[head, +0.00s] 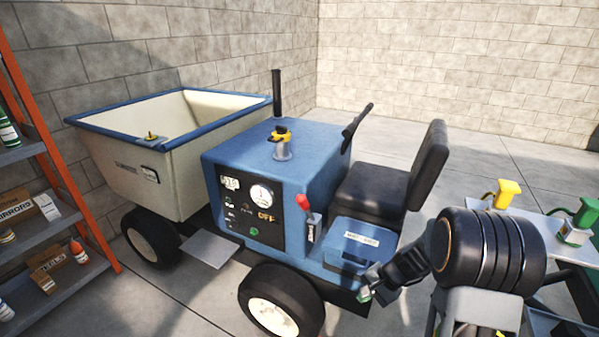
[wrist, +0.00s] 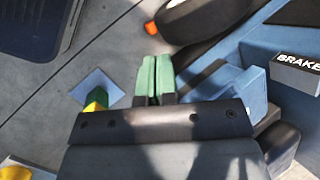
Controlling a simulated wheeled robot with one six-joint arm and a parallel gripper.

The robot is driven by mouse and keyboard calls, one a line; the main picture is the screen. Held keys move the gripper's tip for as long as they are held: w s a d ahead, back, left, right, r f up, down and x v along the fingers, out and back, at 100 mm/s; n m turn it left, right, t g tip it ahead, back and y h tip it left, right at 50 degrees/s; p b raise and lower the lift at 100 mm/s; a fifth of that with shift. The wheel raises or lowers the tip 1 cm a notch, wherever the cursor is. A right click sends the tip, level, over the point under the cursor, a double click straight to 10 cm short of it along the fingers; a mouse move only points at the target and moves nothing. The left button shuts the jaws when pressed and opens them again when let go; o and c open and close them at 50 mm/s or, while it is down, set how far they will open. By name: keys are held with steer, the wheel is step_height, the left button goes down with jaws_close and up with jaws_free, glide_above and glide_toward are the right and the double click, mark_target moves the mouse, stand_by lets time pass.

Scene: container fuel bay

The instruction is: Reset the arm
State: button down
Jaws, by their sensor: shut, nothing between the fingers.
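My gripper (head: 366,295) is at the end of my arm, low beside the blue vehicle (head: 237,152), below the step under the seat. In the wrist view its two green fingers (wrist: 156,78) lie together with nothing between them. In the wrist view, a grey block lettered BRAKE (wrist: 297,72) stands to the right of the fingers, apart from them. My dark arm covers part of the vehicle's right side in the head view.
A cream trailer (head: 130,180) stands behind the vehicle at left. A shelf (head: 70,290) with orange posts holds bottles and boxes at far left. Floor behind the seat is clear.

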steer(key=s+r+n+t+h+p, duration=0.1)
steer(key=s+r+n+h+p, duration=0.1)
steer(key=r, duration=0.9)
steer(key=s+a+r+n+t+h+p, duration=0.1)
steer(key=s+r+n+p, duration=0.3)
steer(key=r, duration=0.8)
steer(key=s+a+r+n+t+h+p, duration=0.1)
steer(key=s+r+n+h+p, duration=0.2)
steer(key=s+r+p, duration=0.3)
steer(key=p+v, duration=0.2)
steer(key=v, duration=0.3)
steer(key=shift+w+r, duration=0.25)
steer(key=shift+w, duration=0.1)
